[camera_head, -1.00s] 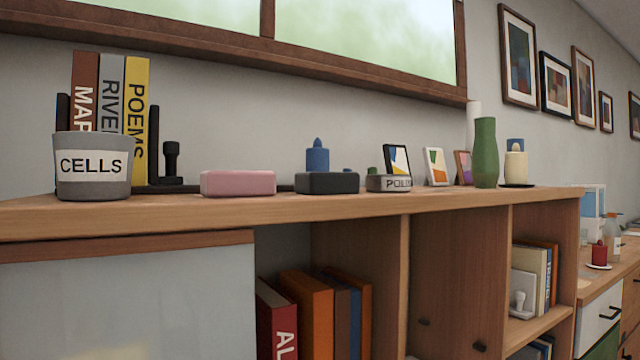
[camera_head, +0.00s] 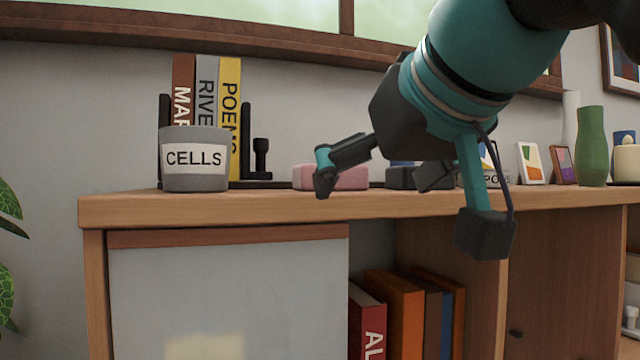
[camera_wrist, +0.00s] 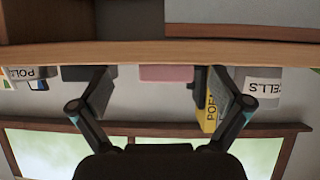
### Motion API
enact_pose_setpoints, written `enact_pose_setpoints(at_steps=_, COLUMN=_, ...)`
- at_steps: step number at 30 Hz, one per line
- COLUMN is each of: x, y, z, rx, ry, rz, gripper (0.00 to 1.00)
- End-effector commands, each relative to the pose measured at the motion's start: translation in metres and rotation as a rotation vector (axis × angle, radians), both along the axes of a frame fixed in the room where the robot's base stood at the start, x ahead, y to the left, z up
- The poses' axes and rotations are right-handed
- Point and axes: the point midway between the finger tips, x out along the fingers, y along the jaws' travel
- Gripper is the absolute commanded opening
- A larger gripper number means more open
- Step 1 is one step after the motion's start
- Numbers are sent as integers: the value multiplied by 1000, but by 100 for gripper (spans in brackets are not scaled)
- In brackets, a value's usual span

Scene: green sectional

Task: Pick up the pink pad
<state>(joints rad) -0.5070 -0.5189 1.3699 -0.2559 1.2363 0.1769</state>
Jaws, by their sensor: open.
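The pink pad (camera_head: 350,179) is a low rounded block lying flat on the wooden shelf top. In the head view one finger of my gripper (camera_head: 398,165) covers part of it. My gripper is open and empty, in front of the shelf. In the upside-down wrist view the pink pad (camera_wrist: 166,74) shows between the spread fingers of my gripper (camera_wrist: 161,74), near the middle. The pad looks beyond the fingertips; I cannot tell the exact gap.
A dark block (camera_head: 401,178) lies just right of the pad. A green vase (camera_head: 591,145) and small frames stand further right. The shelf's front edge (camera_head: 250,207) runs below.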

Motion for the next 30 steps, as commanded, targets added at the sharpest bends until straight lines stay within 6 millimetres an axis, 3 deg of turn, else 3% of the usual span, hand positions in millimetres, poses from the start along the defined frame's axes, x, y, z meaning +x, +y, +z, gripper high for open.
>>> enact_pose_setpoints(at_steps=3, x=-12, y=3, z=36, rx=34, ry=-50, rz=21, gripper=100)
enact_pose_setpoints(at_steps=9, x=-20, y=2, z=58, rx=59, ry=-83, rz=29, gripper=100)
enact_pose_setpoints(at_steps=14, x=-6, y=5, z=52, rx=58, ry=-83, rz=27, gripper=100)
enact_pose_setpoints(at_steps=24, x=42, y=19, z=31, rx=59, ry=-83, rz=28, gripper=100)
enact_pose_setpoints(at_steps=30, x=54, y=23, z=27, rx=60, ry=-84, rz=30, gripper=100)
